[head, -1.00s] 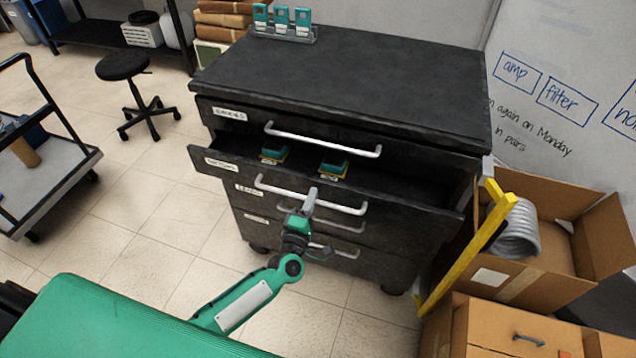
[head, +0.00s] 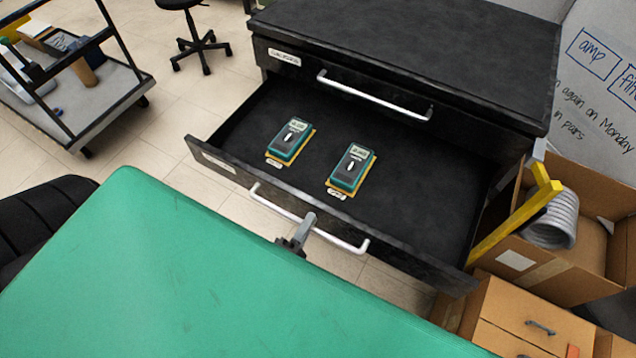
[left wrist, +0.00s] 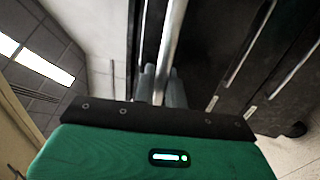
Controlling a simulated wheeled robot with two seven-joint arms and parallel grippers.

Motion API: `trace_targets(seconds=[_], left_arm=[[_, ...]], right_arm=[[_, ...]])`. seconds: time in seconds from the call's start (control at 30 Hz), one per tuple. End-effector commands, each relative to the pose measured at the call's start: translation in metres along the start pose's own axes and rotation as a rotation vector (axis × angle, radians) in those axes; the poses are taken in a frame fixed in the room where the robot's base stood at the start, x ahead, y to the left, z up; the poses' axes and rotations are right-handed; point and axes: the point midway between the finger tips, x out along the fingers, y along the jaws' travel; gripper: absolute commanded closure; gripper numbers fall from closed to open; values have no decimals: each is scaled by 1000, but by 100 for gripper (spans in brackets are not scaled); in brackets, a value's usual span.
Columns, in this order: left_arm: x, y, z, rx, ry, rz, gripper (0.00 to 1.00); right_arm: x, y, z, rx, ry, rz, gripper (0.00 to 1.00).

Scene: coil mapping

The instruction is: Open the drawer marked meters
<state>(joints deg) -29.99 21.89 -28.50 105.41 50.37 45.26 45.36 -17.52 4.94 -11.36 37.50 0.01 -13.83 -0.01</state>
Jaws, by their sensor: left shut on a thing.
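The second drawer (head: 420,240) of the black cabinet is pulled well out in the head view. Its front carries a small white label (head: 218,163), too small to read. Two green meters (head: 290,139) (head: 351,168) on yellow bases lie inside with small tags. My left gripper (head: 305,226) is shut on the drawer's bar handle (head: 340,243), near its middle. In the left wrist view the fingers (left wrist: 160,82) close around the handle bar (left wrist: 173,40). My right gripper is not in view.
The top drawer (head: 300,68) is shut. At the right a yellow frame (head: 518,222) and an open cardboard box (head: 515,262) with a grey coil (head: 553,220) stand close to the drawer's end. A cart (head: 110,106) stands at the left.

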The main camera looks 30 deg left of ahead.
Motion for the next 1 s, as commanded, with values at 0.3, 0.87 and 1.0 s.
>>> trace_targets(seconds=[0.3, 0.87, 1.0], left_arm=[[-16, 3, 0, 0, 0, -1, 100], [-16, 3, 0, 0, 0, 0, 82], [-20, 2, 0, 1, 0, -1, 82]], right_arm=[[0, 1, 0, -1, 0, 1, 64], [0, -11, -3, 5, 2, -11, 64], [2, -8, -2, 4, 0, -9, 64]])
